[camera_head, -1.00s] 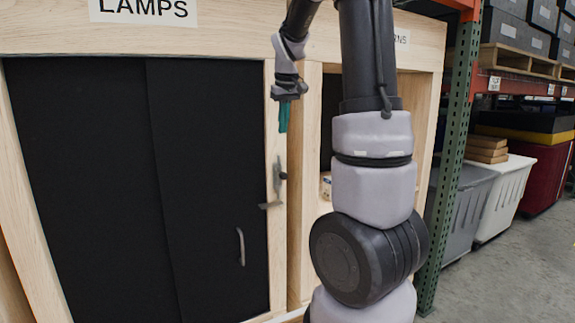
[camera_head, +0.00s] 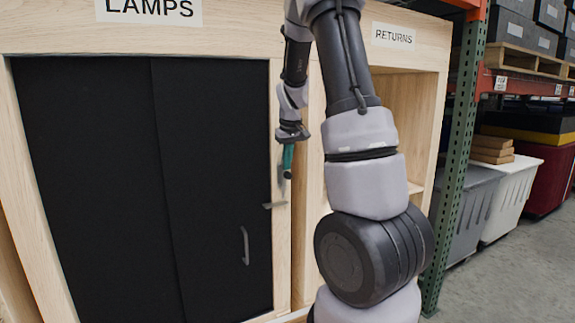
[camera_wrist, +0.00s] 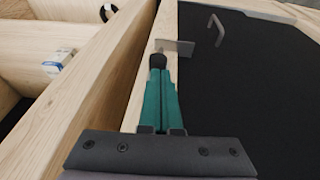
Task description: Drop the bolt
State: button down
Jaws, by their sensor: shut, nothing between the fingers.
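The grey bolt (camera_head: 281,185) is on the pale wooden post at the right edge of the black sliding doors. A flat grey catch (camera_head: 274,205) sits at its lower end, and this catch also shows in the wrist view (camera_wrist: 178,47). My gripper (camera_head: 288,172) has teal fingers and points down along the post. The fingers (camera_wrist: 160,78) are shut together with nothing between them. Their tips are at a dark round knob (camera_wrist: 158,60), touching it or just above; I cannot tell which. The gripper hides part of the bolt in the head view.
The black doors (camera_head: 110,190) carry a grey handle (camera_head: 245,245), also in the wrist view (camera_wrist: 216,28). Right of the post are open shelves (camera_head: 410,110) labelled RETURNS. A small white-and-blue box (camera_wrist: 58,61) lies inside. A green rack upright (camera_head: 460,160) stands further right.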

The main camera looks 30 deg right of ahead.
jog(key=shift+d+f, duration=0.1)
jog(key=shift+f, duration=0.15)
jog(key=shift+s+f, duration=0.1)
jog(key=shift+f, duration=1.65)
jog(key=shift+r, duration=0.2)
notch_tip(320, 180, up, 14)
jog(key=f, duration=0.1)
send_over(287, 174)
jog(key=s+a, duration=0.1)
jog(key=s, duration=0.2)
jog(key=shift+a+r, duration=0.1)
jog(key=shift+r, duration=0.1)
